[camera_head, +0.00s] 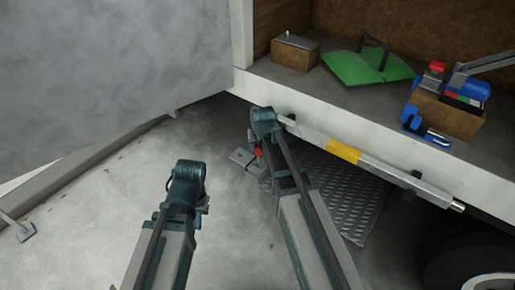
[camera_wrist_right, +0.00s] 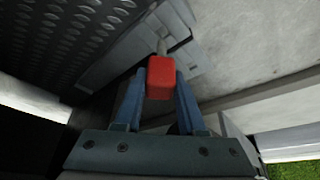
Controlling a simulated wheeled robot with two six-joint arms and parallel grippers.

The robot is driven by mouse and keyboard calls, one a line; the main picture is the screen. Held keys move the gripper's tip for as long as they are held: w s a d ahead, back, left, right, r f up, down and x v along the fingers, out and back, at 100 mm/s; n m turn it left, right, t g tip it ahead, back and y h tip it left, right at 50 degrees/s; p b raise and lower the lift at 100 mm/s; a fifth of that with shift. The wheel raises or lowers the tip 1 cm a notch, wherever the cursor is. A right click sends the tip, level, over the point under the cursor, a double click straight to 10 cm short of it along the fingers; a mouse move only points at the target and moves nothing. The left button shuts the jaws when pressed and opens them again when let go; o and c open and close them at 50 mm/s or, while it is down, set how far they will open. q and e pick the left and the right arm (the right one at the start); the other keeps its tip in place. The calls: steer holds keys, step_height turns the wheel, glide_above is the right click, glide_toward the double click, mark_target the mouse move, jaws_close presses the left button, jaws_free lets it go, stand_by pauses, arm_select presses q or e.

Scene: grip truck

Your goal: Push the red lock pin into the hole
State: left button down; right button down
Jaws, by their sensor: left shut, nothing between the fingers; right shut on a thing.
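The red lock pin (camera_wrist_right: 161,77) shows in the right wrist view as a red block-shaped head with a short grey shank pointing at a metal bracket (camera_wrist_right: 125,62). My right gripper (camera_wrist_right: 160,92) has its blue fingers on both sides of the red head and is shut on it. In the head view a small piece of the red pin (camera_head: 258,152) shows beside my right gripper (camera_head: 255,141), by the truck bed's corner. The hole is not visible, and how far the shank sits in the bracket cannot be told. My left gripper (camera_head: 203,205) is shut and empty, well left of the pin.
A checkered metal plate (camera_head: 335,185) lies below the truck bed edge (camera_head: 330,125). A grey bar with a yellow band (camera_head: 343,152) runs along that edge. The grey floor at left is mostly clear.

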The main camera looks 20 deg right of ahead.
mark_target(259, 158)
steer(key=shift+f+b, duration=3.2)
steer(key=shift+f, duration=0.15)
steer(key=shift+f, duration=0.2)
steer(key=shift+c, duration=2.1)
jaws_free()
steer(key=p+v, duration=0.6)
steer(key=v, duration=0.1)
steer(key=shift+s+r+p, duration=0.15)
steer(key=shift+r+p, duration=0.15)
steer(key=shift+p, duration=0.05)
steer(key=shift+f, duration=0.1)
